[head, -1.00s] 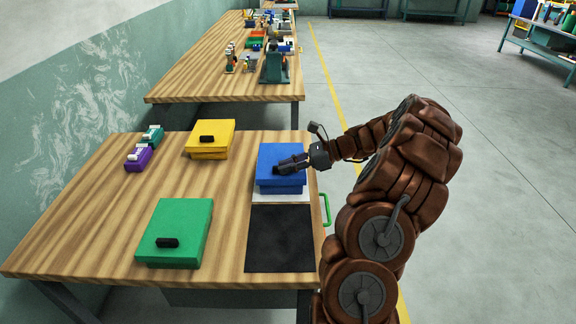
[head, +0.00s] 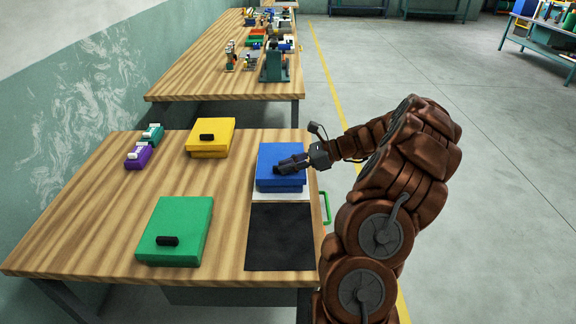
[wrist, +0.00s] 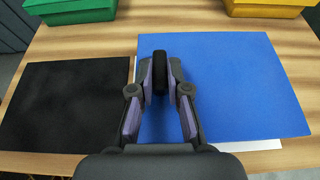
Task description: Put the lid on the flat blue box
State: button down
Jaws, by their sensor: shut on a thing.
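The blue lid (head: 282,156) lies over the flat blue box (head: 281,187) at the right side of the near table. Only a strip of the box's front side shows beneath the lid. In the wrist view the blue lid (wrist: 240,85) fills the right half and hides the box. My gripper (head: 280,168) is shut on the lid's dark handle (wrist: 160,74), near the lid's left edge in the wrist view. Whether the lid is fully seated cannot be told.
A black mat (head: 280,236) lies in front of the blue box, and a white sheet (head: 281,197) shows under the box. A green lidded box (head: 176,225) and a yellow lidded box (head: 211,135) stand to the left. Small purple (head: 138,158) and teal (head: 152,134) items lie near the wall.

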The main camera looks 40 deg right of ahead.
jog(key=c, duration=1.1)
grip_release()
jog(key=shift+o, duration=0.2)
jog(key=v, duration=1.2)
jog(key=shift+s, duration=0.1)
